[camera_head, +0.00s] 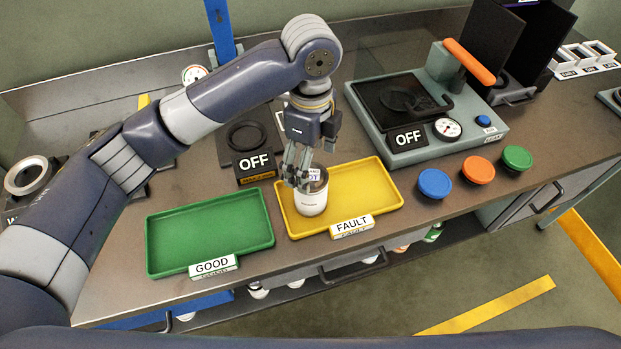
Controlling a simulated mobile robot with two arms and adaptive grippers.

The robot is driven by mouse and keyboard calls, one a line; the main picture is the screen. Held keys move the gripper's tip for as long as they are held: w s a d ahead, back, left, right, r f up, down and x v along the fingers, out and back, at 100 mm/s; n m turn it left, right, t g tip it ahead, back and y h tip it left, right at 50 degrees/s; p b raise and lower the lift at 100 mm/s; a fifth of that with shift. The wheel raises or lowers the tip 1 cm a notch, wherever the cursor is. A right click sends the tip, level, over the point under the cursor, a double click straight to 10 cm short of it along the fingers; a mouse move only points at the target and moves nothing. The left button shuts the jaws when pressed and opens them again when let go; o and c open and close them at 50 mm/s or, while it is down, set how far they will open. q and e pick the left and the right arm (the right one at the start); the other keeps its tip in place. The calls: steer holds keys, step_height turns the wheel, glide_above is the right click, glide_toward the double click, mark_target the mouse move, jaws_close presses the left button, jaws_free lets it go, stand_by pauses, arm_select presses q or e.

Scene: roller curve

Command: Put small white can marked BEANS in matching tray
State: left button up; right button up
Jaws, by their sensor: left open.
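A small white can (312,202) stands upright in the yellow tray (371,190) labelled FAULT, toward its left side. The print on the can is too small to read. The green tray (208,229) labelled GOOD lies to the left and is empty. My left gripper (297,181) points down at the can's upper left rim with its fingers open. It partly hides the can's top, and I cannot tell whether a finger touches it. My right gripper is not in view.
A press-like machine (440,148) with a gauge and OFF sign stands behind and right. Blue (434,184), orange (478,170) and green (517,158) round lids lie right of the yellow tray. A black OFF unit (253,165) stands behind the trays. Cans sit on a shelf below.

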arm_select(q)
steer(key=shift+r, duration=1.2)
stand_by(0.5)
